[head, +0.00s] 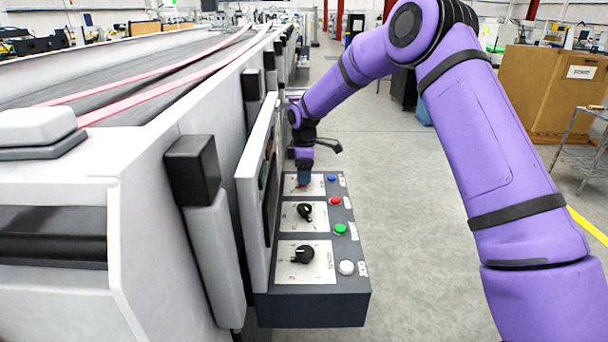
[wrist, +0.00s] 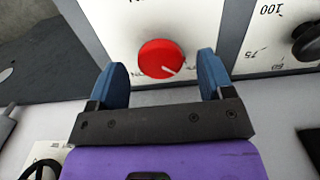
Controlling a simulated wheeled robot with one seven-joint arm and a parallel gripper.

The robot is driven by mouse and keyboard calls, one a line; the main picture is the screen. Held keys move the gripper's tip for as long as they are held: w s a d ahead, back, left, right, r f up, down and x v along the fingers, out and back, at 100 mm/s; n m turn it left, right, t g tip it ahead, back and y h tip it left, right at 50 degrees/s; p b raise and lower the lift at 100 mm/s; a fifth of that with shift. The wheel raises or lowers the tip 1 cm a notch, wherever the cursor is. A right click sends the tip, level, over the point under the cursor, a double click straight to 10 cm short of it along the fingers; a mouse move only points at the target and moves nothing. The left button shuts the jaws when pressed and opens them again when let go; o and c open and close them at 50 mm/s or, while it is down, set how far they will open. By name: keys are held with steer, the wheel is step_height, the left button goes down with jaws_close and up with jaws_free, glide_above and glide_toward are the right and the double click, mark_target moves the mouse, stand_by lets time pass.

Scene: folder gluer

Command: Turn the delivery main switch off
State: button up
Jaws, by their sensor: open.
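A round red rotary knob (wrist: 161,59) with a pale pointer line sits on a white plate (wrist: 133,22) in the wrist view. The line points to the lower right in that picture; the plate's lettering is partly cut off or hidden. In the head view, my gripper (head: 304,180) is over the far plate of the grey control box (head: 318,310) and mostly covers the red knob. In the wrist view, my gripper (wrist: 163,82) is open. Its two blue fingers stand on either side of the knob, apart from it, with clear gaps.
Nearer plates carry two black knobs (head: 305,212) (head: 303,254). Blue (head: 332,178), red (head: 335,200), green (head: 340,229) and white (head: 346,268) buttons line the box's right side. An upright panel (head: 257,200) stands close on the left.

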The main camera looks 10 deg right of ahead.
step_height(320, 180, up, 10)
steer(key=shift+f, duration=0.15)
stand_by(0.4)
steer(key=s+d+r+m+t, duration=0.1)
steer(key=s+d+r+m, duration=0.3)
steer(key=s+r, duration=0.7)
steer(key=s+d+r+m+t, duration=0.2)
steer(key=s+d+r+m, duration=0.2)
steer(key=s+r, duration=0.65)
steer(key=s+d+f+m, duration=0.1)
steer(key=s+d+m, duration=0.1)
steer(key=s, duration=0.7)
steer(key=s+d+f+m+t, duration=0.1)
steer(key=s+f+m, duration=0.1)
steer(key=s, duration=0.6)
steer(key=s+d+f+m+t, duration=0.1)
steer(key=s+m, duration=0.3)
steer(key=s, duration=0.5)
steer(key=shift+s+d+f, duration=0.35)
steer(key=shift+d, duration=0.5)
